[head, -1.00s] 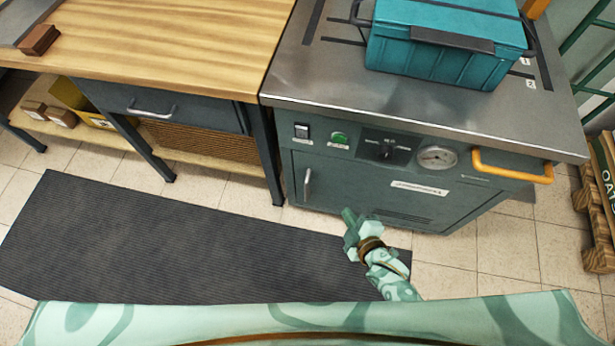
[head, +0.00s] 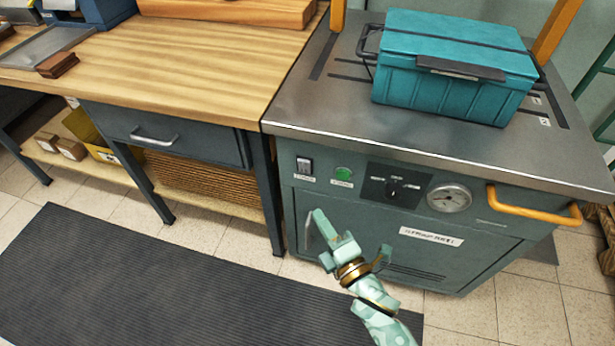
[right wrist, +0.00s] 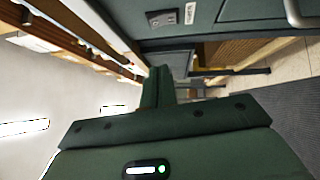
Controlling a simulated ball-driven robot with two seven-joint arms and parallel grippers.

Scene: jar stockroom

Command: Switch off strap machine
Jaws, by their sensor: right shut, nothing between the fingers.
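The strap machine (head: 462,262) is a dark green cabinet with a steel top. Its front panel carries a black rocker switch (head: 304,166) at the left, a lit green button (head: 343,173), a rotary knob (head: 393,188) and a round gauge (head: 449,198). My right gripper (head: 317,220) is shut and empty, in front of the cabinet door and below the rocker switch, apart from it. In the right wrist view the rocker switch (right wrist: 162,18) shows near the top, beyond the closed fingers (right wrist: 158,88). My left gripper is not in view.
A teal lidded crate (head: 450,75) stands on the machine's top, between orange uprights. An orange handle (head: 530,205) sticks out at the front right. A wooden workbench (head: 200,65) adjoins on the left. A dark ribbed mat (head: 150,285) lies on the tiled floor.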

